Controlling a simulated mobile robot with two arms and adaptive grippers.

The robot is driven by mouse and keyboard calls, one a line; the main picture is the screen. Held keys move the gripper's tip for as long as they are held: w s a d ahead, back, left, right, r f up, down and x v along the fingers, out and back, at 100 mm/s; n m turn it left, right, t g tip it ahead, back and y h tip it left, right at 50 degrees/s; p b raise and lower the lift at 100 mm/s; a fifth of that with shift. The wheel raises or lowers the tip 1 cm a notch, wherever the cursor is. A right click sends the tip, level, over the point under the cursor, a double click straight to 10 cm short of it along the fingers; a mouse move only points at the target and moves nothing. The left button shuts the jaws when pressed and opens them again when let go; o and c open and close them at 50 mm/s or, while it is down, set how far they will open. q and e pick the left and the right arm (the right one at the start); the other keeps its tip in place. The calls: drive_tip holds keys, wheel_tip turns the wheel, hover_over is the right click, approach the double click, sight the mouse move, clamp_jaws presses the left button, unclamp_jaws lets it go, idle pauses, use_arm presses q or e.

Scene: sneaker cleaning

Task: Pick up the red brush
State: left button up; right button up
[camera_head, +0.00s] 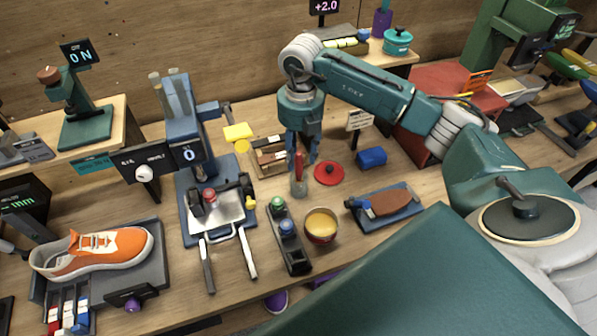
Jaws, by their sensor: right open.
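The red brush is most likely the upright red handle (299,164), which stands in a small greyish holder (298,188) in the middle of the bench; its bristles cannot be made out. My right gripper (301,156) comes down from above with its fingers pointing at the bench. It is open, and its fingers are around or just behind the upper part of the red handle; contact cannot be told. My left gripper is not in view.
A red lid (329,174) and a blue block (371,158) lie right of the handle. A bowl of yellowish content (321,226) and a dark tray with knobs (290,244) stand in front. An orange sneaker (98,251) is at the left. Some bench is clear front right.

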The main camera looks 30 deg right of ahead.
sight(299, 163)
wheel_tip(299, 163, down, 4)
drive_tip(key=shift+r+p, duration=0.25)
drive_tip(key=shift+p, duration=0.5)
drive_tip(key=shift+f, duration=0.15)
drive_tip(key=c, duration=0.3)
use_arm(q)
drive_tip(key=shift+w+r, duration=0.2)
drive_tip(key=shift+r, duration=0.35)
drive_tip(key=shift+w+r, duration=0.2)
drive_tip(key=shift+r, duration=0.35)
use_arm(e)
clamp_jaws()
